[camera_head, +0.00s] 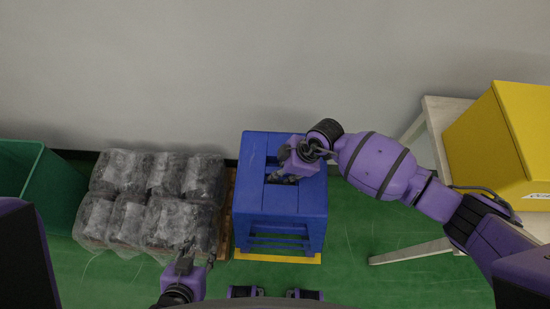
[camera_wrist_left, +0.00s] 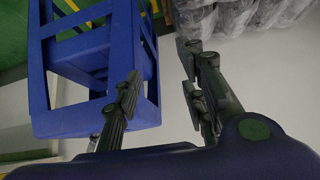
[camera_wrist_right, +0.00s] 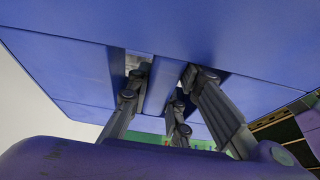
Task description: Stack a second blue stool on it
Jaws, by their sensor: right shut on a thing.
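A blue stool (camera_head: 285,195) with a square slotted seat and crossbars between its legs is at the middle of the head view, upright. My right gripper (camera_head: 286,172) is over the seat; in the right wrist view (camera_wrist_right: 163,84) its fingers go into the two slots and are shut on the strip of the seat (camera_wrist_right: 162,82) between them. I cannot tell whether another stool is under this one. My left gripper (camera_head: 189,257) is open and empty, left of the stool and in front of the wrapped bundles. The stool also shows in the left wrist view (camera_wrist_left: 92,55).
A yellow edge (camera_head: 278,257) shows on the green floor below the stool. Plastic-wrapped bundles (camera_head: 150,200) lie left of it on a wooden pallet (camera_head: 228,200). A green bin (camera_head: 45,185) is at far left. A pale table (camera_head: 440,110) with a yellow box (camera_head: 500,140) stands right.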

